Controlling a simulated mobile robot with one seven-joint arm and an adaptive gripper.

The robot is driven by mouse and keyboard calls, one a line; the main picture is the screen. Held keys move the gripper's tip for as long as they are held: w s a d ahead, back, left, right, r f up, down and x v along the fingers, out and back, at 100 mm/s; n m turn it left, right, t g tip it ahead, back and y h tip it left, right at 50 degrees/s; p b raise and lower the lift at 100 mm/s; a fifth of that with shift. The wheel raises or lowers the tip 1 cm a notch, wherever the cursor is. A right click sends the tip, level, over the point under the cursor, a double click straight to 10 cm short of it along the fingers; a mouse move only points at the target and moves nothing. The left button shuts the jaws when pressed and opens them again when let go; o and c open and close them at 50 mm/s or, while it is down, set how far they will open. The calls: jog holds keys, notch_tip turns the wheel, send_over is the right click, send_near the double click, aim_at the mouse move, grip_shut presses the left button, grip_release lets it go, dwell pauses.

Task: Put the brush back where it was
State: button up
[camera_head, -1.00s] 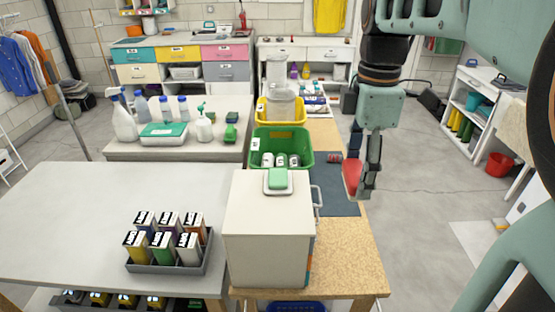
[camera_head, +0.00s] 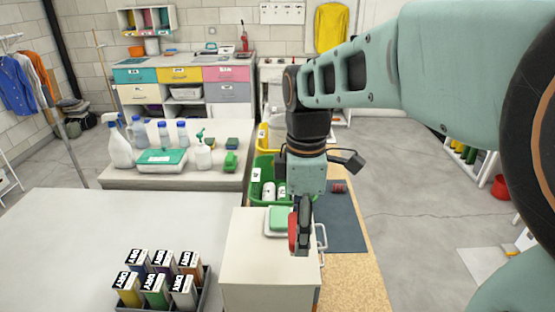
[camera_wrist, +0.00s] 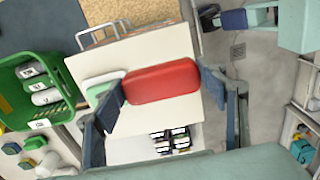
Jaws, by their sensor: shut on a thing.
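My gripper (camera_head: 300,248) points down and is shut on a red block-shaped thing, which looks like the brush (camera_head: 292,232). In the wrist view the red brush (camera_wrist: 162,81) lies between the two fingers (camera_wrist: 160,95); no bristles show. The gripper is above or in front of the white box (camera_head: 262,262), near the box's right side. A small white dish with a green block (camera_head: 280,218) sits on top of the box, just left of the gripper. I cannot tell the exact height of the brush over the box top.
A green bin (camera_head: 262,168) with white cans stands behind the box, partly hidden by my arm. A dark mat (camera_head: 340,225) lies right of it, with a small red can (camera_head: 338,187). A crate of cartons (camera_head: 205,290) stands at front left. The grey table (camera_head: 90,235) is mostly clear.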

jog(key=shift+s+a+f, duration=0.15)
jog(key=shift+a+f, duration=0.65)
jog(key=shift+f, duration=0.25)
jog(key=f, duration=0.2)
jog(key=a+f, duration=0.1)
jog(key=shift+a+f, duration=0.15)
jog(key=shift+f, duration=0.55)
jog(key=shift+f, duration=0.1)
jog(key=o, duration=1.2)
